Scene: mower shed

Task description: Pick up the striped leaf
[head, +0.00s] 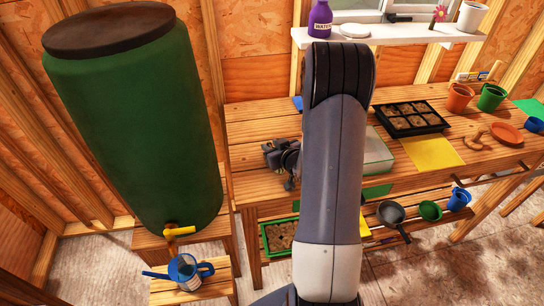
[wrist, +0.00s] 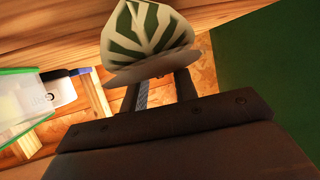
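The striped leaf (wrist: 146,35), green with white stripes and a pale lower rim, is at the top middle of the wrist view, right at the ends of my gripper's fingers. My gripper (wrist: 158,88) shows two dark fingers standing apart, with a gap between them. The leaf covers the fingertips, so I cannot tell whether they are closed on it. In the head view my gripper (head: 289,180) is by the bench's left part, partly behind my arm, and I cannot make out the leaf there.
A green barrel (head: 140,120) stands left of the bench (head: 255,125). A clear box (head: 379,155), a yellow sheet (head: 432,153) and a black seed tray (head: 440,122) are on the bench right of my arm. A blue watering can (head: 186,272) stands low at left.

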